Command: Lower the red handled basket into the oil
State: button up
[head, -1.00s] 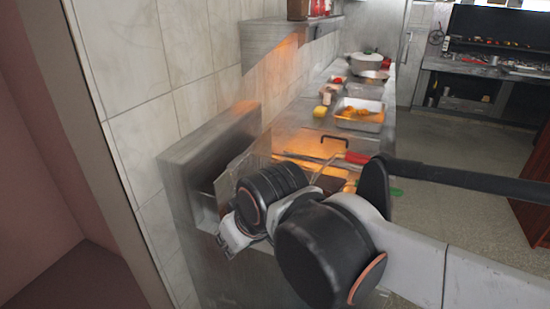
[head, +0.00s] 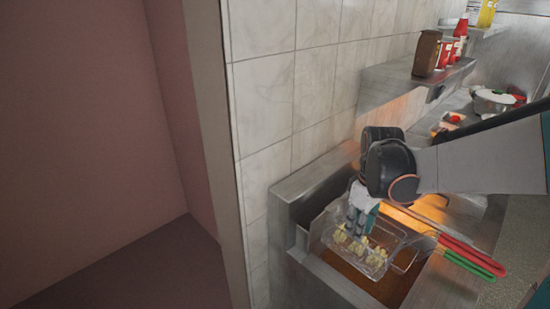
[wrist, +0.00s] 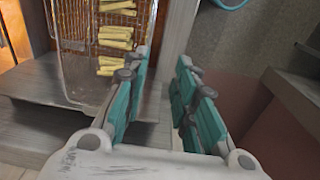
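A wire basket (head: 338,246) with pale fries hangs over the fryer's brown oil (head: 360,278); the basket also shows in the wrist view (wrist: 70,62). A red handle (head: 460,249) and a green handle (head: 474,264) reach out side by side to the right. I cannot tell which handle joins the basket with fries. My gripper (head: 362,212) is above the fryer, close to the back of the basket. In the wrist view my gripper (wrist: 163,65) has its teal fingers apart with nothing between them, beside the basket.
The fryer's steel back wall (head: 300,200) and the tiled wall (head: 290,110) stand close behind my gripper. A shelf (head: 400,90) with a brown container (head: 427,54) and red cups (head: 446,50) juts out above. A pot (head: 492,101) stands farther along the counter.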

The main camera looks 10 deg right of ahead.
aim_at(358, 268)
jog(key=d, duration=0.3)
jog(key=shift+s, duration=0.1)
jog(key=shift+s+f+n, duration=0.1)
jog(key=shift+f+n, duration=0.15)
jog(key=shift+n, duration=0.05)
notch_tip(358, 268, down, 14)
jog(key=b, duration=0.3)
jog(key=shift+r, duration=0.25)
jog(key=shift+c, duration=0.6)
grip_shut()
jog(key=shift+o, duration=0.9)
grip_release()
notch_tip(358, 268, up, 12)
